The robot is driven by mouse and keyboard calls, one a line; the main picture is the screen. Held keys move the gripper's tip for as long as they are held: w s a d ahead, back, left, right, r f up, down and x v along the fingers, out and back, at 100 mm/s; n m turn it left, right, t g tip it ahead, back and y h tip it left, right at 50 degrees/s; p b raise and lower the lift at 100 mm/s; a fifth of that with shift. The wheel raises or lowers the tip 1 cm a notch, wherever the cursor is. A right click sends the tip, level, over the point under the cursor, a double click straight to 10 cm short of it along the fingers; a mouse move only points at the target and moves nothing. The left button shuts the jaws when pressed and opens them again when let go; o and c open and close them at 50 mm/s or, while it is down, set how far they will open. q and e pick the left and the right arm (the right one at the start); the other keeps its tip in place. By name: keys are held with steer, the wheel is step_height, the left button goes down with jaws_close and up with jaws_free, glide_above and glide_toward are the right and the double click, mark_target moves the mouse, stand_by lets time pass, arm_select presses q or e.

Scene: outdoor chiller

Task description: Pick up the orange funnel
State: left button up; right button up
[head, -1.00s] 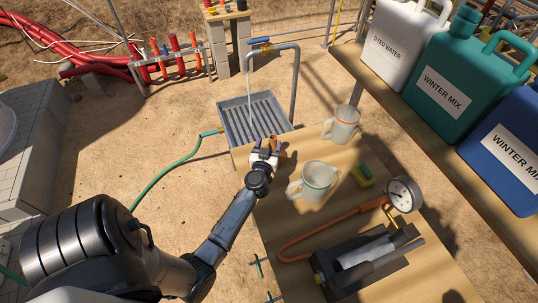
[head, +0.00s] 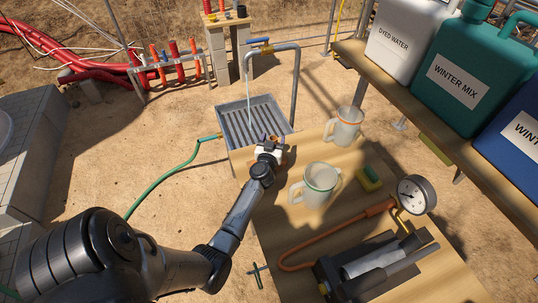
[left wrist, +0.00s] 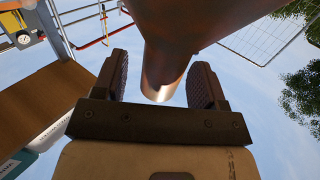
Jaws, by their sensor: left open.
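A brown-orange tapering tube, which looks like the orange funnel in shadow, shows in the left wrist view (left wrist: 180,28). It is wide at the top and narrows to a spout between the two fingers. My left gripper (left wrist: 163,82) is open, with a dark ridged finger on each side of the spout; I see gaps beside it. In the head view my left gripper (head: 271,147) is at the far left corner of the wooden table, near the metal basin. There it hides most of the funnel. My right gripper is not in view.
A basin (head: 224,114) with a running tap lies beyond. Large jugs (head: 470,80) stand on a shelf at right.

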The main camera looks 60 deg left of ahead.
arm_select(q)
steer(key=shift+w+a, duration=0.1)
steer(key=shift+c, duration=0.3)
jaws_close()
stand_by(0.4)
